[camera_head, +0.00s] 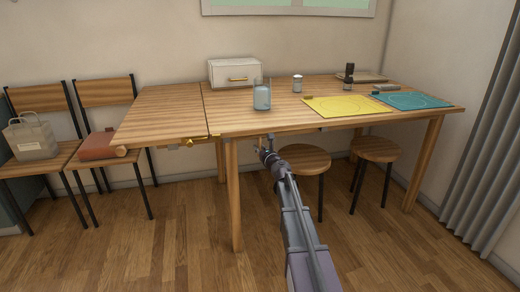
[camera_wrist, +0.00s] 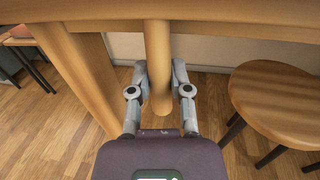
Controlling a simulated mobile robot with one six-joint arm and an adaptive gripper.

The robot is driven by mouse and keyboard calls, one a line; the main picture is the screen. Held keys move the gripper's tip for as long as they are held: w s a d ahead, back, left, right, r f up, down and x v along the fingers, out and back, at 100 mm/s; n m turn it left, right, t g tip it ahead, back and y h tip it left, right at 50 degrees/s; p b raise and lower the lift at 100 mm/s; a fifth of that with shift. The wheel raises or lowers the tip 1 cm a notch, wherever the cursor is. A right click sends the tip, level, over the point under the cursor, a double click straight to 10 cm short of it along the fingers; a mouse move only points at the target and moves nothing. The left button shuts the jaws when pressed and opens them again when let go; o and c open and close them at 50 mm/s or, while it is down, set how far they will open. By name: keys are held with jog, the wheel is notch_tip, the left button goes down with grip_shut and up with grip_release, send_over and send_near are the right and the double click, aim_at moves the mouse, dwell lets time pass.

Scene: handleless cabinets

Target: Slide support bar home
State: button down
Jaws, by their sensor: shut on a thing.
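The drop-leaf table (camera_head: 330,127) stands ahead with its left leaf (camera_head: 160,112) raised level with the top. My gripper (camera_head: 266,152) is at the table's front edge, just right of the front-left leg (camera_head: 233,190). In the wrist view my gripper (camera_wrist: 160,72) has its two fingers on either side of a round-ended wooden bar (camera_wrist: 158,45) and is shut on it. The bar runs from the gripper toward the table; its far end is hidden. A brass fitting (camera_head: 190,142) shows under the leaf's front edge, near the seam.
Two round stools (camera_head: 305,158) (camera_head: 376,149) stand under the table, one close to the right of my gripper (camera_wrist: 280,95). A white drawer box (camera_head: 235,73), a glass jar (camera_head: 262,95) and yellow (camera_head: 348,105) and teal (camera_head: 412,101) mats are on top. Chairs stand left.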

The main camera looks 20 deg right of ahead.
jog(key=shift+w+a, duration=0.15)
jog(key=shift+a, duration=0.45)
jog(key=c, duration=0.5)
grip_release()
jog(key=shift+c, duration=0.2)
jog(key=shift+d, duration=0.3)
jog(key=shift+s, duration=0.2)
jog(key=shift+s+d, duration=0.1)
jog(key=shift+s, duration=0.1)
jog(key=s+d, duration=0.1)
jog(key=s, duration=1)
jog(key=shift+d, duration=0.15)
jog(key=shift+s, duration=0.1)
